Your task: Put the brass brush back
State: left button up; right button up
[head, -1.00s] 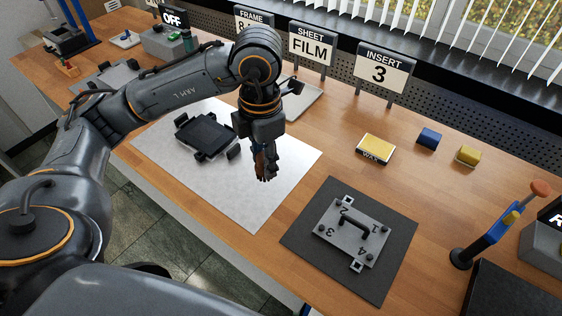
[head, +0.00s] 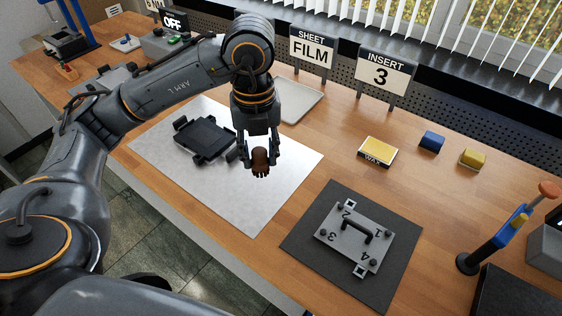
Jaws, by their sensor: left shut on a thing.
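My left gripper (head: 261,164) points down above the pale metal sheet on the bench, to the right of the black frame. Its fingers are shut on a small brown, rounded thing (head: 260,157), which I take to be the brass brush. Only its brown end shows between the fingers; I cannot make out bristles. It appears held above the sheet, though its exact height is unclear. No labelled place for a brush can be read in this view. My right gripper is not in view.
A black frame (head: 206,138) lies on the pale sheet (head: 258,212). A numbered metal plate (head: 345,238) rests on a dark mat (head: 302,250). A yellow wax block (head: 377,151), a blue block (head: 431,141) and another yellow block (head: 472,158) stand to the right. A shallow tray (head: 299,104) lies behind my gripper.

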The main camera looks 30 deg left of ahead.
pick_arm(q)
jog(key=w+f+p, duration=0.1)
jog(key=w+f, duration=0.2)
jog(key=w, duration=0.1)
jog(key=w+a+f+p, duration=0.1)
jog(key=w+f, duration=0.2)
jog(key=w, duration=0.1)
jog(key=w+a+f+p, duration=0.1)
jog(key=w+f, duration=0.2)
jog(key=w, duration=0.1)
jog(key=shift+w+a+p, duration=0.2)
jog(key=shift+w+p, duration=0.15)
jog(key=shift+w, duration=0.05)
jog(key=shift+w+f, duration=0.35)
jog(key=shift+f, duration=0.05)
notch_tip(320, 180, down, 2)
jog(key=shift+f+p, duration=0.1)
jog(key=shift+p, duration=0.75)
jog(key=shift+a+f, duration=0.1)
jog(key=shift+f, duration=0.5)
jog(key=o, duration=1.1)
